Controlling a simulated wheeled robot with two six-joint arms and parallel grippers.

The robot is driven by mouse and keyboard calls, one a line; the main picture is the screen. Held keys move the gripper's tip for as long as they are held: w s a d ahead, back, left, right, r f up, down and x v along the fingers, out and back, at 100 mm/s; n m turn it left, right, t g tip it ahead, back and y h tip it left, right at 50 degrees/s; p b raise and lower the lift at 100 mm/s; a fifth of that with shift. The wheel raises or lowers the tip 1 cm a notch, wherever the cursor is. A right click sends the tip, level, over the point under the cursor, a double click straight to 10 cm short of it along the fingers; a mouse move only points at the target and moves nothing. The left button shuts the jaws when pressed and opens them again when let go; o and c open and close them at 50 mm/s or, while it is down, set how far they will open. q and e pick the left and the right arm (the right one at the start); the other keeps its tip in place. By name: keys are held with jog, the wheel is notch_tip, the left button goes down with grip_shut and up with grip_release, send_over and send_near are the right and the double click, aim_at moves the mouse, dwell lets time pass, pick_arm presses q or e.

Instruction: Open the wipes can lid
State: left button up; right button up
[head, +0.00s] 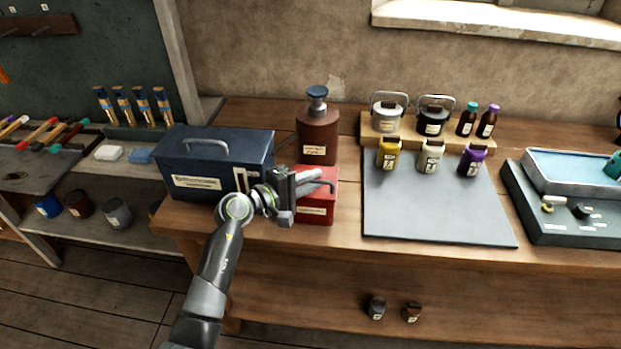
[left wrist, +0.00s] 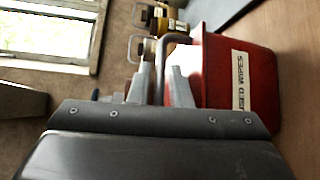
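The red wipes can (head: 316,208) stands near the front edge of the bench, with a "USED WIPES" label in the left wrist view (left wrist: 262,75). Its lid looks closed. A dark bent bar handle (head: 328,184) runs over the top; in the left wrist view the grey handle (left wrist: 172,38) reaches down between my fingers. My left gripper (head: 306,182) is at the can's top left; it also shows in the left wrist view (left wrist: 162,78). Its two fingers stand either side of the bar with what looks like a small gap. My right gripper is not in view.
A blue metal box (head: 215,150) stands close left of the can. A brown pump bottle (head: 318,130) is right behind it. A grey mat (head: 430,210) with several small jars lies to the right. Bare bench lies in front of the can.

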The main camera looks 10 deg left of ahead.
pick_arm(q)
grip_shut()
dwell(0.4)
